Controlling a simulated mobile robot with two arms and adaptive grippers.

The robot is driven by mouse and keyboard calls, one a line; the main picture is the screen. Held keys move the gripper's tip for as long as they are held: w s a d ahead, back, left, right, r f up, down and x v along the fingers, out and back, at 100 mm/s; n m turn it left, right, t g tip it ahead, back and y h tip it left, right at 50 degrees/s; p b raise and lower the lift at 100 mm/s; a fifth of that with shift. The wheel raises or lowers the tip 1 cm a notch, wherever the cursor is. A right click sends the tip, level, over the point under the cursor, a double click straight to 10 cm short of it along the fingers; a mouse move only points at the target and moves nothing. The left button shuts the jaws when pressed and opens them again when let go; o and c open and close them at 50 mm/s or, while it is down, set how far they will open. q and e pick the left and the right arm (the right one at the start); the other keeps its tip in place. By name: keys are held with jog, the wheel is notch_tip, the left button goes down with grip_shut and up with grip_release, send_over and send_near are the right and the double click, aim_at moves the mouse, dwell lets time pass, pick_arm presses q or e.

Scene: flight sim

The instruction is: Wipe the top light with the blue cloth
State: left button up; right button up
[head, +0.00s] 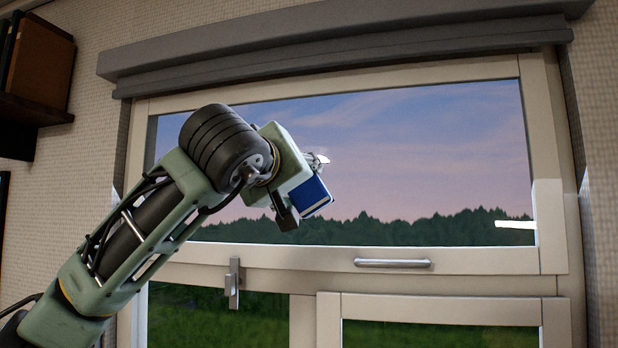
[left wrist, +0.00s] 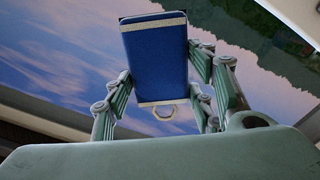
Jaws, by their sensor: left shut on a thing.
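The top light (head: 420,150) is the wide upper window pane in a cream frame, with sky and dark treetops behind it. My left gripper (head: 314,178) reaches in from the left, in front of the left-centre part of the pane. It is shut on the blue cloth (head: 310,197), a flat blue pad with pale edges. In the left wrist view the blue cloth (left wrist: 156,60) sits between the green fingers of the left gripper (left wrist: 160,75), with a small loop at its near end. I cannot tell whether the cloth touches the glass. My right gripper is out of view.
A grey blind housing (head: 340,45) runs above the pane. Below it are a metal handle bar (head: 392,263), a latch (head: 233,283) and lower panes. A dark shelf with brown books (head: 40,62) is at the upper left.

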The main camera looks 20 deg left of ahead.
pick_arm(q)
jog(key=a, duration=0.8)
jog(key=shift+s+a+p, duration=0.15)
jog(key=shift+s+p, duration=0.05)
jog(key=shift+p, duration=0.25)
jog(key=shift+s, duration=0.1)
jog(key=s, duration=0.2)
jog(key=s+b, duration=0.1)
jog(key=s, duration=0.2)
jog(key=shift+s+d+b, duration=0.3)
jog(key=shift+b, duration=0.1)
jog(key=shift+f, duration=0.1)
jog(key=shift+s, duration=1.6)
